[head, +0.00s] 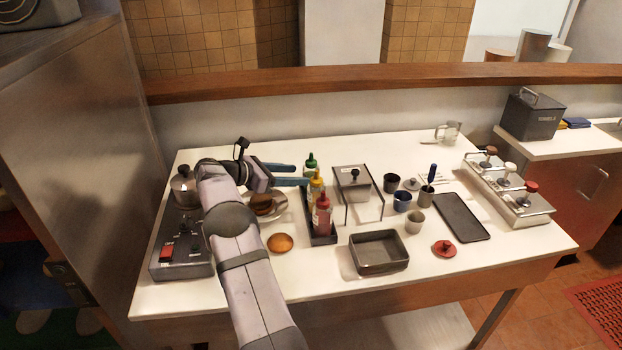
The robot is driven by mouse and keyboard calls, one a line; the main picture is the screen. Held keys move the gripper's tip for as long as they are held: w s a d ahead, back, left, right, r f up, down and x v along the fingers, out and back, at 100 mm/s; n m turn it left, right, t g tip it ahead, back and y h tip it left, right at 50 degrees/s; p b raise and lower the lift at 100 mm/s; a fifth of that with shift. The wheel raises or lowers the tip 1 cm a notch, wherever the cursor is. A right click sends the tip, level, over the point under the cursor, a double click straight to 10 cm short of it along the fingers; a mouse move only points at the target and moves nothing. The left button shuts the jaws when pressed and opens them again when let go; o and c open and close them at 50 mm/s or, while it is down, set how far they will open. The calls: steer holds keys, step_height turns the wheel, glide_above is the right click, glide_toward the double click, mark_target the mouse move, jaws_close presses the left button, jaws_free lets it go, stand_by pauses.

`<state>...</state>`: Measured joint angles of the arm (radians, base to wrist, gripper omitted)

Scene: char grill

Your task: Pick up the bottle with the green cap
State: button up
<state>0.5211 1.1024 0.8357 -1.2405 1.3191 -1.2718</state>
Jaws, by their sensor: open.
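The bottle with the green cap (310,169) stands upright at the far end of a dark caddy (322,238) on the white table. A yellow bottle (316,188) and a red bottle (322,215) stand in front of it in the same row, hiding its lower part. My gripper (301,175) is open, with two blue fingers pointing right towards the green-capped bottle. The fingertips are close to the bottle's left side. I cannot tell whether they touch it or the yellow bottle.
A plate with a burger (262,205) lies below my gripper, and a bun (280,243) lies nearer. A lidded metal box (353,184) on a stand is right of the bottles. A kettle (184,187) stands left. An empty dark tray (378,253) sits at the front.

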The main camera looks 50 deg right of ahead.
mark_target(304, 175)
steer(key=shift+p+x, duration=1.05)
steer(key=shift+x, duration=1.45)
steer(key=shift+a+f, duration=0.1)
steer(key=c, duration=0.9)
step_height(304, 175, up, 10)
steer(key=shift+b, duration=1)
